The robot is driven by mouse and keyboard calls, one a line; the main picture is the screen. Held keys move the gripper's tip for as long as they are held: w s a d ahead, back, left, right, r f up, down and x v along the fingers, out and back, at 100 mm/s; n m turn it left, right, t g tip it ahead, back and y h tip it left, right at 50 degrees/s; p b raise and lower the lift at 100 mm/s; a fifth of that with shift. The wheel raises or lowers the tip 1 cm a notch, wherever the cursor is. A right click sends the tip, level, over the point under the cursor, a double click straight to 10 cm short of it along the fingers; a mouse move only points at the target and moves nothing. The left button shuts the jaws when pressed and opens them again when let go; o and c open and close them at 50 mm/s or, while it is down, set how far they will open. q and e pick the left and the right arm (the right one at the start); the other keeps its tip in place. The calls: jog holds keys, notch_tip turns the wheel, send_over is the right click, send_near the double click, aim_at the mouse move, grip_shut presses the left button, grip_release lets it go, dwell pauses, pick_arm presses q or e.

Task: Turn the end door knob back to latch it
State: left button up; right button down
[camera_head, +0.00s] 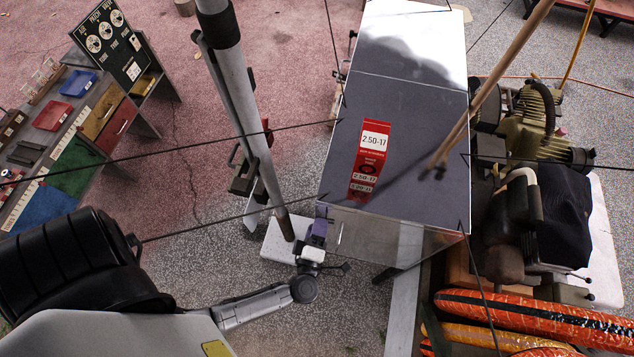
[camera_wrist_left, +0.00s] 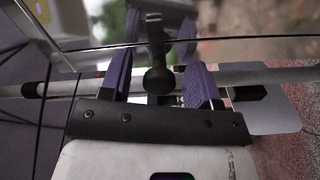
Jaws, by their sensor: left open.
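The compressor cart (camera_head: 410,150) has a shiny top with a red label and stands right of centre in the head view. Its near end face (camera_head: 375,238) shows below the top edge. My left gripper (camera_head: 318,230) is at the left corner of that end, with purple fingers. In the left wrist view the gripper (camera_wrist_left: 158,85) is open, with a finger on each side of a dark knob (camera_wrist_left: 159,80) with a rounded end. I cannot tell whether either finger touches it. The knob is not clear in the head view. My right gripper is not in view.
A slanting grey pole (camera_head: 255,135) stands in a white base (camera_head: 280,240) close left of my gripper. Thin dark lines cross the scene. A machine (camera_head: 535,120) and orange bundles (camera_head: 540,315) lie right of the cart. A tool bench (camera_head: 65,130) stands far left.

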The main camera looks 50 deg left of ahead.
pick_arm(q)
jog(key=b+v, duration=0.3)
jog(key=v, duration=1)
jog(key=shift+s+d, duration=0.2)
jog(key=shift+s, duration=0.15)
